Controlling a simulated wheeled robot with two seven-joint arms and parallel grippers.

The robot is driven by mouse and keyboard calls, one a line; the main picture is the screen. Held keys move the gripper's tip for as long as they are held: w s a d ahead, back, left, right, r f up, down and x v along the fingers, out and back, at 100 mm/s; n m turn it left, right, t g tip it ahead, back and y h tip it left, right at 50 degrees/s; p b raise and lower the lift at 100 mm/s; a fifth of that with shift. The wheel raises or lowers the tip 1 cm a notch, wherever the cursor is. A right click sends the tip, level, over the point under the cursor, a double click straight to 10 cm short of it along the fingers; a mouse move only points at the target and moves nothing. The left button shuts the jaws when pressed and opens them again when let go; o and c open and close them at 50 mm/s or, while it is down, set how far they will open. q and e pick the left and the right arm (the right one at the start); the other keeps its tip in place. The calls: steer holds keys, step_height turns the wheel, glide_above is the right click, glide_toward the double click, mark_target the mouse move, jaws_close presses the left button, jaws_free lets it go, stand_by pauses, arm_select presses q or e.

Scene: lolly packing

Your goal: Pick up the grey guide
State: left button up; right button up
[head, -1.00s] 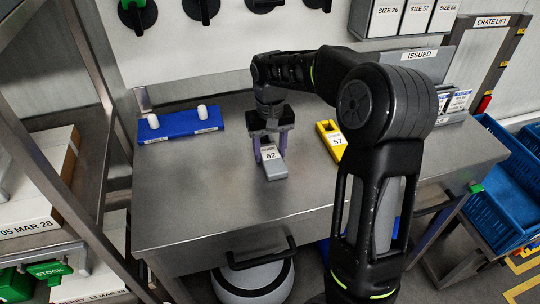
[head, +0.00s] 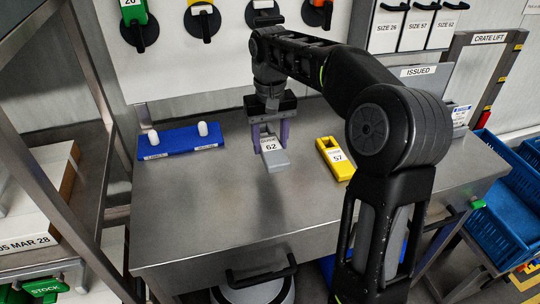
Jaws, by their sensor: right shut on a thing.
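The grey guide (head: 276,159), a small block with a white label reading 62, is between the fingers of my right gripper (head: 270,142). The purple-grey fingers are shut on it from both sides. The guide appears to be held a little above the steel table (head: 215,225), with a dark shadow below it. My left gripper is not in view.
A yellow guide (head: 335,158) labelled 57 lies to the right on the table. A blue tray (head: 180,142) with two white pegs stands at the back left. Blue crates (head: 500,205) are beyond the right edge. The table's front left is clear.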

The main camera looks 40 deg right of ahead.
steer(key=shift+r, duration=0.6)
steer(key=shift+f, duration=0.1)
stand_by(1.1)
